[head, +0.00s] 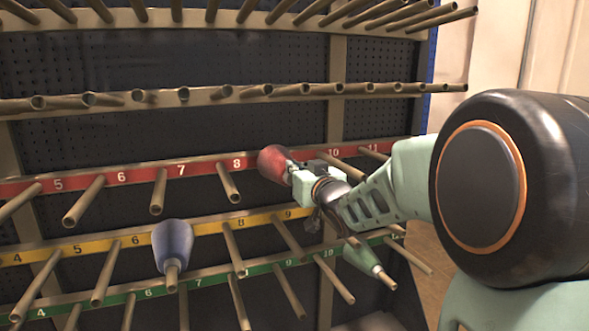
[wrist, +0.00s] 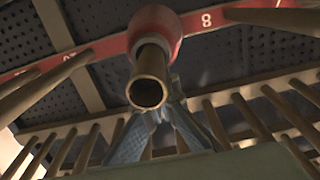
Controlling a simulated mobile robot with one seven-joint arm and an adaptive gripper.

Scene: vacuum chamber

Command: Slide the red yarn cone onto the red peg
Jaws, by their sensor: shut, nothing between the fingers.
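The red yarn cone (head: 272,163) sits at the red rail between the numbers 8 and 10. In the wrist view the red cone (wrist: 158,22) has a hollow metal peg (wrist: 149,78) passing through it, with the open peg end sticking out toward the camera. My gripper (head: 299,180) is just right of the cone in the head view and hides part of the peg. In the wrist view my gripper's fingers (wrist: 165,112) are together and empty, partly hidden behind the peg end.
A blue cone (head: 173,242) sits on a yellow-rail peg at lower left. A pale green cone (head: 363,257) sits on a green-rail peg below my arm. Bare pegs stick out from the red rail (head: 120,177) and the upper rails, close around my gripper.

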